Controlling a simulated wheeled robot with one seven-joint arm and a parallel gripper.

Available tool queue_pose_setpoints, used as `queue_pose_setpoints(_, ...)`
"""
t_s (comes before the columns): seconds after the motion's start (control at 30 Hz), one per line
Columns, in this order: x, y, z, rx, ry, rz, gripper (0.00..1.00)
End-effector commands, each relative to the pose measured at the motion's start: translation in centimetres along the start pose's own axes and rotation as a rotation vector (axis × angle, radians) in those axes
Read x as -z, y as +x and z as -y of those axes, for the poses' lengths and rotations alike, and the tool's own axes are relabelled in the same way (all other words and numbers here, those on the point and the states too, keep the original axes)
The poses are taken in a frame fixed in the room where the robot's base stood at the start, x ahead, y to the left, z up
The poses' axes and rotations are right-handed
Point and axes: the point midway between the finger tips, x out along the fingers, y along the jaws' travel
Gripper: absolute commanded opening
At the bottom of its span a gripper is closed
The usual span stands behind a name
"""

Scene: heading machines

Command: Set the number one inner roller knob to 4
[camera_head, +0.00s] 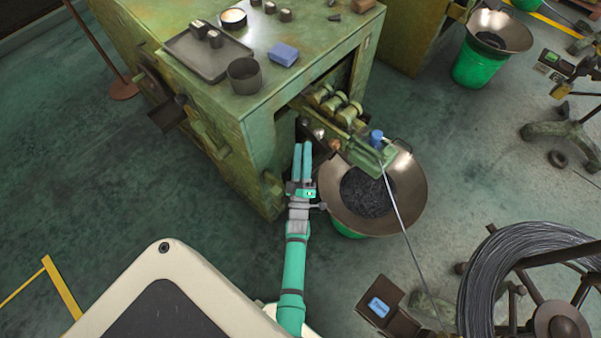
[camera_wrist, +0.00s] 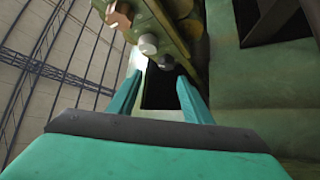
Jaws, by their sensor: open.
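My gripper (camera_head: 303,147) is at the front of the green heading machine (camera_head: 222,135), its teal fingers pointing at the roller unit. In the wrist view the two fingers of my gripper (camera_wrist: 159,84) stand apart with nothing between them. Beyond their tips is a row of knobs: a coppery faceted knob (camera_wrist: 119,16), a pale round knob (camera_wrist: 148,44) and a dark knob (camera_wrist: 167,62). The dark knob is closest to the gap, still apart from the fingers. The rollers (camera_head: 335,104) sit above the knobs. I cannot read any numbers or tell which knob is number one inner.
A metal bowl (camera_head: 409,196) on a green bucket stands right of my gripper. A wire (camera_head: 400,215) runs down from the roller unit towards a wire coil (camera_head: 520,246). A tray (camera_head: 190,58), a dark cup (camera_head: 244,76) and a blue block (camera_head: 284,54) rest on the machine top.

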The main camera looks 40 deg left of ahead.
Motion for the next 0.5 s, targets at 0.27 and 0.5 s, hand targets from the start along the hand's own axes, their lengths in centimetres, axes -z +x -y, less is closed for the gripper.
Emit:
queue_pose_setpoints(0.27, 1.0, -4.8, -1.9, 0.001, -0.001, 0.001, 0.45)
queue_pose_setpoints(0.5, 1.6, -7.2, -3.0, 0.0, 0.0, 0.0, 0.45)
